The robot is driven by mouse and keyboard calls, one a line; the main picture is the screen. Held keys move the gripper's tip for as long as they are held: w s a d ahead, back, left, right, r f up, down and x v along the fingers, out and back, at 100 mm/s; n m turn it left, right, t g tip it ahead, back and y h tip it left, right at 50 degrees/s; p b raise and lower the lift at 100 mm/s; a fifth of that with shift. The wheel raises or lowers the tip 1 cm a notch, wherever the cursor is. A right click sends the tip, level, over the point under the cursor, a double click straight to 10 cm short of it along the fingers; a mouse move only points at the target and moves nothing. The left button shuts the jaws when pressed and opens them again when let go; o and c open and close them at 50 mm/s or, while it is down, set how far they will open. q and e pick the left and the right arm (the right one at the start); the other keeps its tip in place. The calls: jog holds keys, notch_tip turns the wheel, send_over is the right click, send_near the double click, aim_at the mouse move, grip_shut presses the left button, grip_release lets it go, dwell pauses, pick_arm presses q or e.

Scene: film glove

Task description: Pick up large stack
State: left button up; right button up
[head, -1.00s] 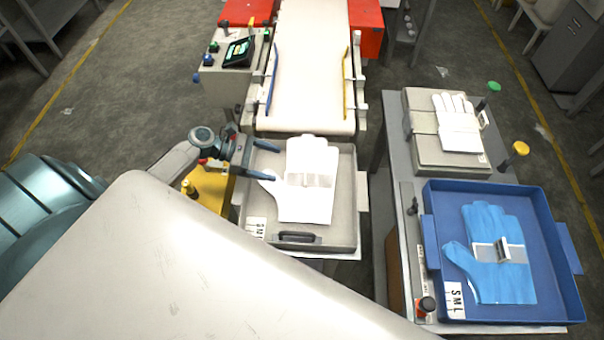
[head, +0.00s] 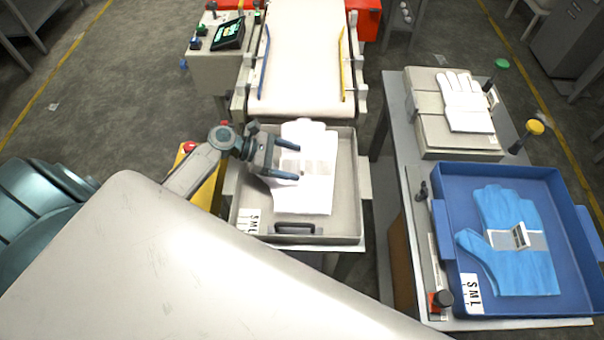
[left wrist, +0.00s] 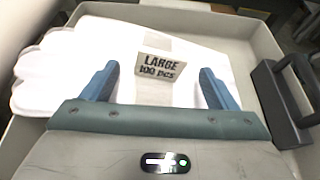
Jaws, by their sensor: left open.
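The large stack (head: 313,185) is a pile of flat white gloves with a paper band. It lies in the grey tray (head: 347,222) in front of the conveyor. In the left wrist view the white stack (left wrist: 75,62) carries a label (left wrist: 160,67) reading "LARGE 100 pcs". My left gripper (head: 287,174) is open over the left part of the stack. In the left wrist view its two blue fingers (left wrist: 158,85) stand on either side of the band and label. I cannot tell whether they touch the gloves. My right gripper is not in view.
A blue tray (head: 580,262) with a banded blue glove stack (head: 510,245) stands on the right table. Behind it, a white glove (head: 465,102) lies on a beige box (head: 425,112). The conveyor (head: 300,60) lies beyond the grey tray. The grey tray has a dark handle (head: 296,229).

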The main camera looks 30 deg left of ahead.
pick_arm(q)
jog(key=shift+x, duration=1)
jog(key=shift+r, duration=0.1)
jog(key=c, duration=1.1)
